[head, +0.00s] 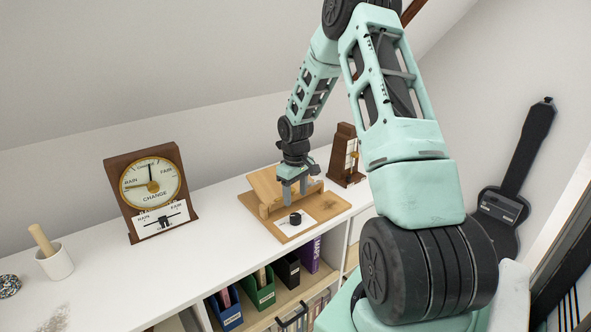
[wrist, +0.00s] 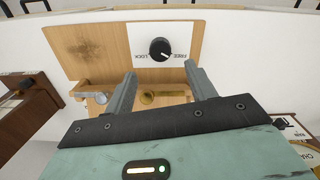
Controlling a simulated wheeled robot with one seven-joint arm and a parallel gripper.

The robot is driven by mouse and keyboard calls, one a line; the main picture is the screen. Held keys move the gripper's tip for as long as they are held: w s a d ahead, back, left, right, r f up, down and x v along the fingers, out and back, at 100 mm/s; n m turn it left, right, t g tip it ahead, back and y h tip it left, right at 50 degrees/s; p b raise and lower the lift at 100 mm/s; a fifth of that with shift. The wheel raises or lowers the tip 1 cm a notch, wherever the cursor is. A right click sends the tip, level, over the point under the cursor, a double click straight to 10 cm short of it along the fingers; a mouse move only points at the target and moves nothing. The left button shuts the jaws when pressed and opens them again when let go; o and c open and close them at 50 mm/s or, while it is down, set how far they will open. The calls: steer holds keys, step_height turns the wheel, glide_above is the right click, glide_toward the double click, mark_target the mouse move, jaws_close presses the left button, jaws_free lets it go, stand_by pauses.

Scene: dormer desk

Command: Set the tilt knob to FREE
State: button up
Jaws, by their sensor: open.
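The tilt knob (head: 296,218) is a small black round knob on a white label plate (head: 284,226), fixed to a wooden board. In the wrist view the knob (wrist: 160,49) stands just beyond my fingertips, with LOCK printed to its left and FREE to its right. A small pale mark shows on it, but I cannot tell surely which word it points at. My gripper (head: 292,183) hangs fingers down above the wooden stand, behind the knob. In the wrist view its two fingers (wrist: 160,70) are apart and empty, not touching the knob.
The wooden board (head: 331,205) carries a tilted wooden stand (head: 265,187); a brass piece (wrist: 150,97) shows between my fingers. A dark wooden device (head: 345,152) stands to the right. A barometer-like dial (head: 151,186) and mortar (head: 57,263) stand left. The white top (head: 215,210) between is clear.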

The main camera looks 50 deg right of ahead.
step_height(320, 180, up, 10)
steer(key=shift+b, duration=0.35)
steer(key=shift+a+f, duration=0.1)
steer(key=shift+a, duration=0.05)
steer(key=s+a+r+n, duration=0.1)
steer(key=a+r+n, duration=0.1)
steer(key=a, duration=1.2)
steer(key=s+a+r+n, duration=0.2)
steer(key=a, duration=1.2)
steer(key=s+a+n, duration=0.4)
steer(key=s+a, duration=1.2)
steer(key=s, duration=0.4)
steer(key=shift+s+r+y, duration=0.25)
steer(key=shift+r+y, duration=0.05)
steer(key=shift+r, duration=0.05)
